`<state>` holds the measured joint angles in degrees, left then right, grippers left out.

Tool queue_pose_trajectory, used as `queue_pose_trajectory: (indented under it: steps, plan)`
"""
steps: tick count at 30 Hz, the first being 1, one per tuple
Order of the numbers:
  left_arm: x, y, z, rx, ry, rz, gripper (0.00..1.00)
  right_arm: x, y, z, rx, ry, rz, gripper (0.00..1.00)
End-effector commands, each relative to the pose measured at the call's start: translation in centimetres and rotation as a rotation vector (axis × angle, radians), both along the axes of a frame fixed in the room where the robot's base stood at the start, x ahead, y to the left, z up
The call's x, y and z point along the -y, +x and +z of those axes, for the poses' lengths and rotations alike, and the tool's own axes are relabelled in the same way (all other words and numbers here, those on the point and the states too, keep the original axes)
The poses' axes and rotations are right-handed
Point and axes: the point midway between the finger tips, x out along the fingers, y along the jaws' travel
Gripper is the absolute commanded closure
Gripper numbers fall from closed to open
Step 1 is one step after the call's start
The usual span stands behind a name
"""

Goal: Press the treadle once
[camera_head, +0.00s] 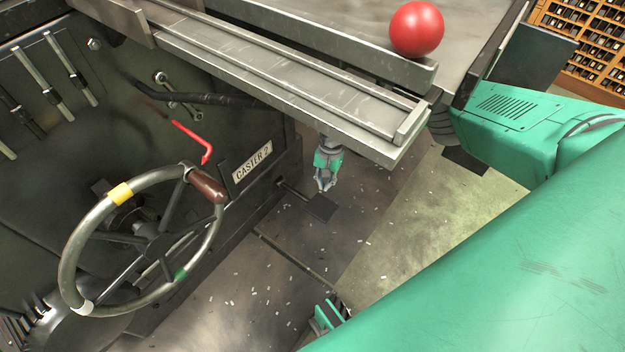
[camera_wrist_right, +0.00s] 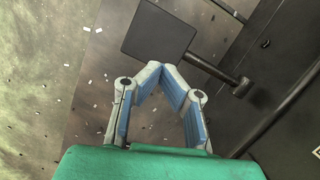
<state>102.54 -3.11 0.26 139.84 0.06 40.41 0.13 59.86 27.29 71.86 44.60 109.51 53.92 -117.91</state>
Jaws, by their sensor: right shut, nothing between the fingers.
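The treadle (camera_head: 321,207) is a dark flat square plate low beside the machine, on a rod coming out of the machine's base. In the right wrist view the treadle plate (camera_wrist_right: 158,36) lies just beyond my fingertips, with its rod running to the right. My right gripper (camera_head: 325,186) points down below the bench edge, close by the plate. In the right wrist view my right gripper (camera_wrist_right: 161,69) has its fingertips together with nothing between them. I cannot tell whether the fingertips touch the plate.
A metal ledge (camera_head: 290,90) overhangs the right gripper. A red ball (camera_head: 417,28) sits on top. The handwheel (camera_head: 72,240), a red lever (camera_head: 190,133) and the "CASTER 2" plate (camera_head: 252,161) are on the machine at left. Small pale scraps dot the floor (camera_head: 385,235).

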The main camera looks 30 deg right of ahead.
Motion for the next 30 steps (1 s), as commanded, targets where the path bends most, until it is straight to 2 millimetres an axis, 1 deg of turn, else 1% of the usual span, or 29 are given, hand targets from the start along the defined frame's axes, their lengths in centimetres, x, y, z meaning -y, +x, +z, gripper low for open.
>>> queue_pose_trajectory:
  steps: [11, 14, 24, 30]
  plan:
    - [0.0, -0.1, -0.1, -0.002, 0.0, 0.0, 0.43, -0.1, -0.1, -0.4, -0.002, -0.001, 0.0, 1.0]
    - [0.0, -0.1, -0.4, -0.001, 0.0, 0.0, 0.43, -0.3, -0.2, -1.2, -0.004, -0.002, 0.0, 1.0]
    - [0.0, 0.0, -2.0, -0.001, 0.0, 0.0, 0.43, -1.0, -0.8, -5.4, -0.003, -0.001, 0.0, 1.0]
    - [0.0, 0.0, -2.6, -0.001, 0.0, 0.0, 0.43, -1.3, -1.1, -6.7, -0.002, -0.001, 0.0, 1.0]
